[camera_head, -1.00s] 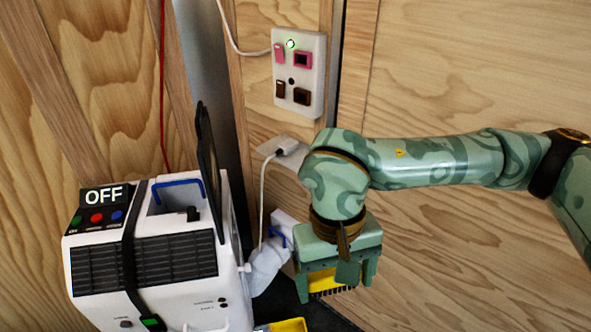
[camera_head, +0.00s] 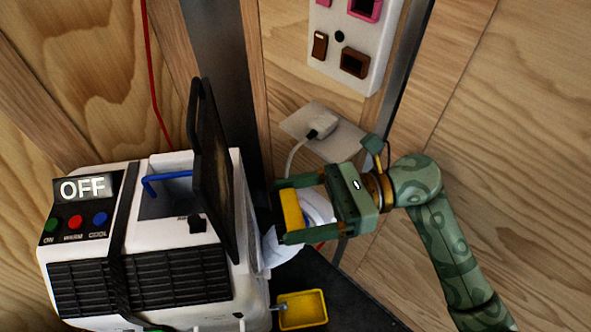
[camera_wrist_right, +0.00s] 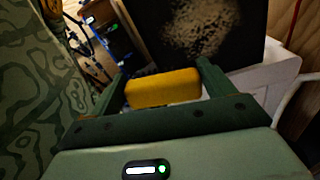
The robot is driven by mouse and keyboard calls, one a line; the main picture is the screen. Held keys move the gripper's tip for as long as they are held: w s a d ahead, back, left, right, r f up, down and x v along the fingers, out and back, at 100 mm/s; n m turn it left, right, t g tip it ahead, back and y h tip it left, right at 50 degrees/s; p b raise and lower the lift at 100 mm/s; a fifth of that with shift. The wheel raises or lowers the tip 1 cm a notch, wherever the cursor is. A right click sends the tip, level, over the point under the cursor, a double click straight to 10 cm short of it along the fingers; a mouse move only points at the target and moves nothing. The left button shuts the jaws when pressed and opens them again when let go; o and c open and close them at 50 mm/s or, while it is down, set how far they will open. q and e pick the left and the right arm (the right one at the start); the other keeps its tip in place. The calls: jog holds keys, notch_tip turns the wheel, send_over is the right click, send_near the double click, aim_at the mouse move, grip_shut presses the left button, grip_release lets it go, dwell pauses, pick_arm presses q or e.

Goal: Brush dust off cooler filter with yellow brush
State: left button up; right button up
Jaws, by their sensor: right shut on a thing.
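The white cooler (camera_head: 130,295) stands at the lower left with its display reading OFF. A dark panel (camera_head: 212,165), which looks like the filter, stands upright out of its open top. In the right wrist view the panel's dark face (camera_wrist_right: 160,40) carries a pale dusty patch (camera_wrist_right: 198,25). My right gripper (camera_head: 284,210) is shut on the yellow brush (camera_head: 292,208) and points left, with the brush to the right of the panel. The brush also shows between the fingers in the wrist view (camera_wrist_right: 163,88); its bristles are hidden there. My left gripper is out of view.
A blue handle (camera_head: 165,180) shows in the cooler's open top. A yellow tray (camera_head: 302,310) is beside the cooler on a dark surface. A plug with a white cable (camera_head: 321,127) is in the wall behind my gripper, below a switch panel (camera_head: 352,30).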

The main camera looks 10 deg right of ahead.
aim_at(274, 207)
jog(key=shift+w+d+f+m+t, duration=0.25)
jog(key=shift+w+f+m+t, duration=0.1)
jog(key=shift+t, duration=0.15)
jog(key=shift+w+a, duration=0.1)
jog(key=a, duration=0.3)
jog(key=shift+a, duration=0.35)
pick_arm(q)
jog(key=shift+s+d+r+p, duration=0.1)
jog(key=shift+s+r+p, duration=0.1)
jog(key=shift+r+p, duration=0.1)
pick_arm(e)
jog(key=shift+a, duration=0.9)
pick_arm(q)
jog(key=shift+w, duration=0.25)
pick_arm(e)
jog(key=shift+a, duration=0.2)
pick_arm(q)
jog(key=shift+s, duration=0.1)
pick_arm(e)
jog(key=shift+a, duration=0.7)
